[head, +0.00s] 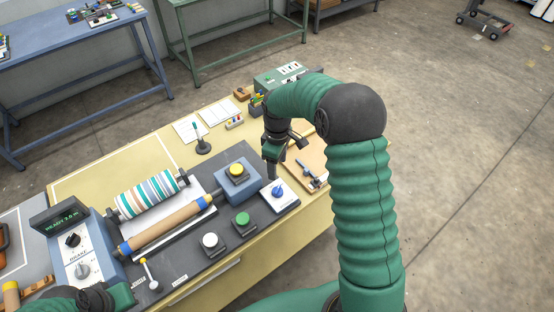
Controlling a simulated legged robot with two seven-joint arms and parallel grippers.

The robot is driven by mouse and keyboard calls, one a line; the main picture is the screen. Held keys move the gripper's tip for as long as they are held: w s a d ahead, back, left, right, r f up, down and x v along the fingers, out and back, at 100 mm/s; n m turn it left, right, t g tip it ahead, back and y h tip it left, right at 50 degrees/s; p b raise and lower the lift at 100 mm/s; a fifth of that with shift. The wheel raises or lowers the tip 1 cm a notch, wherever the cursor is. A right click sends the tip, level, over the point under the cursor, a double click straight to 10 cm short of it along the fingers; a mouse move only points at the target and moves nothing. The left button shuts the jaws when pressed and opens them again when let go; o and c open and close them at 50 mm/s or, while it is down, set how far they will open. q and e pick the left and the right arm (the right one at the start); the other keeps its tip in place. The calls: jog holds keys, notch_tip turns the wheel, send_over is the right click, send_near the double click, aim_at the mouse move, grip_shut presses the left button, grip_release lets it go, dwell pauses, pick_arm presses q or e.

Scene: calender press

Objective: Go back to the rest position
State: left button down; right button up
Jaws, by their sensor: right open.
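My right gripper (281,160) hangs from the bent right arm over the far right end of the dark press base. It points down near the blue knob (278,190) on its white plate. Its jaws are open, and I see nothing between them. At the bottom left corner, a green and black part of my left arm (95,298) shows in front of the brake box. It is cut off by the frame edge, and I cannot make out its fingers.
The press has a striped roller (150,193), a brown roller (166,226), and yellow (237,169), green (242,218) and white (210,240) buttons. The brake box (84,262) stands left. A wooden clipboard (311,158) lies right of the gripper. Open floor (450,170) lies right.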

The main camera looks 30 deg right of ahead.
notch_tip(320, 180, up, 3)
jog(key=shift+r, duration=0.2)
jog(key=s+a+f+m+t, duration=0.1)
jog(key=s+a+m+t, duration=0.1)
jog(key=s+a+m, duration=0.4)
jog(key=s+a, duration=0.5)
jog(key=s, duration=0.5)
jog(key=shift+a+f+m+t+b, duration=0.2)
jog(key=shift+m+t+b, duration=0.1)
jog(key=shift+m+b, duration=0.1)
jog(key=shift+s+r, duration=0.1)
jog(key=shift+s, duration=0.1)
jog(key=shift+w+a, duration=0.1)
jog(key=shift+a, duration=0.05)
